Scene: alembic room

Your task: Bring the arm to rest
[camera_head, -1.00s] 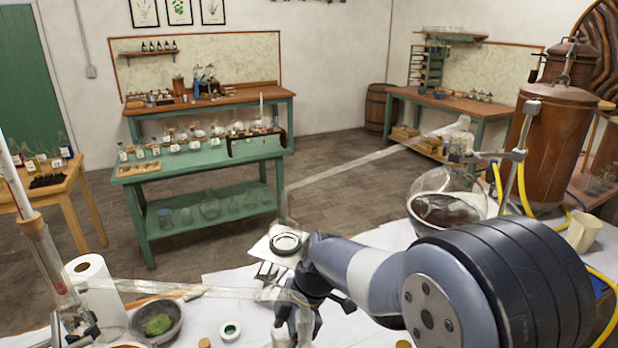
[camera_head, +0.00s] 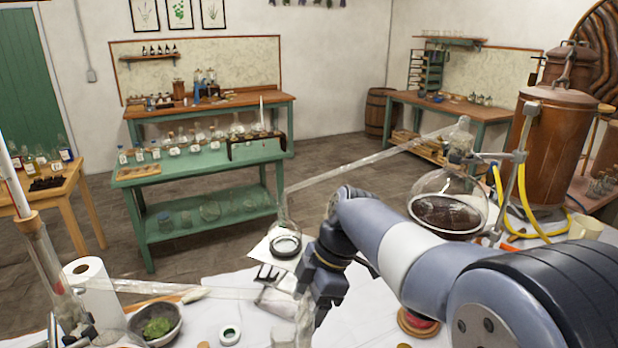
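My arm reaches in from the right edge over the white-covered bench (camera_head: 370,318), its forearm bent downward at the wrist. My gripper (camera_head: 318,312) hangs at the end, pointing down, near the bench's middle front. Its fingers are dark and partly lost against the glassware, so whether they are apart or closed is unclear. I see nothing clearly held in it. A clear glass vessel (camera_head: 304,322) stands just left of the fingers; I cannot tell whether they touch.
A round flask of dark contents (camera_head: 447,214) with a long glass tube stands behind my forearm. A copper still (camera_head: 550,150) stands right.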

